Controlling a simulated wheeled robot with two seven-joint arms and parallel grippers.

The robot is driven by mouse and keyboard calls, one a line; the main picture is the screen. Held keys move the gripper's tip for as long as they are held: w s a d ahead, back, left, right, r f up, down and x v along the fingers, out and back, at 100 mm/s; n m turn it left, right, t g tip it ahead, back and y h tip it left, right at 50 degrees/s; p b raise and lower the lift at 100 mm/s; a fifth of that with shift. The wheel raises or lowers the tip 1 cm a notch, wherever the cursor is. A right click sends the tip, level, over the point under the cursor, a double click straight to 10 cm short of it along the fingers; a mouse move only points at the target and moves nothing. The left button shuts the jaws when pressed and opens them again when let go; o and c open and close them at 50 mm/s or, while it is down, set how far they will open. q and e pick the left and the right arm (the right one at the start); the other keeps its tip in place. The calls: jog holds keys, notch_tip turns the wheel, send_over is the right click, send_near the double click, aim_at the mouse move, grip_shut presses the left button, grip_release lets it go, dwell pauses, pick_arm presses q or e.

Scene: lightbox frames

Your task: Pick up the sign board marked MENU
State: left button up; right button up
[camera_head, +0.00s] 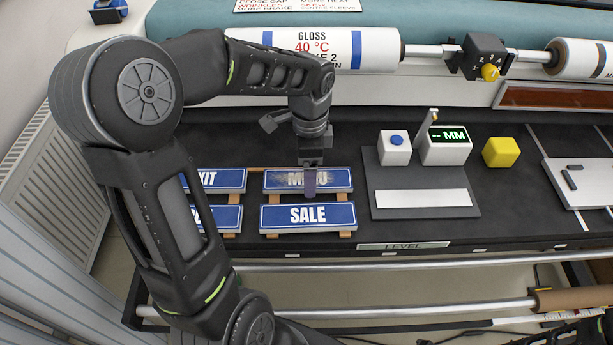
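The MENU sign board (338,180) is a blue plate with white letters, lying on wooden strips on the dark bench. Its lettering looks smudged and is partly covered by my gripper. My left gripper (310,187) points down over the middle of the board, its tip at or just above the face. One finger side shows, so I cannot tell its opening or whether it touches the board. The SALE board (307,217) lies just in front. The EXIT board (232,180) and another board (229,218) lie to the left, partly hidden by my arm. My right gripper is not in view.
A grey plate (385,205) with a white strip, a blue-button box (394,150) and a MM display (446,150) stands to the right. A yellow block (501,152) is beyond it. A GLOSS roller (375,50) runs along the back. Bare bench lies around the yellow block.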

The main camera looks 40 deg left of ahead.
pick_arm(q)
jog(key=shift+f, duration=0.6)
jog(key=shift+s, duration=0.15)
jog(key=shift+c, duration=0.3)
jog(key=c, duration=1.5)
jog(key=shift+o, duration=0.2)
jog(key=shift+r, duration=0.15)
notch_tip(320, 180, up, 10)
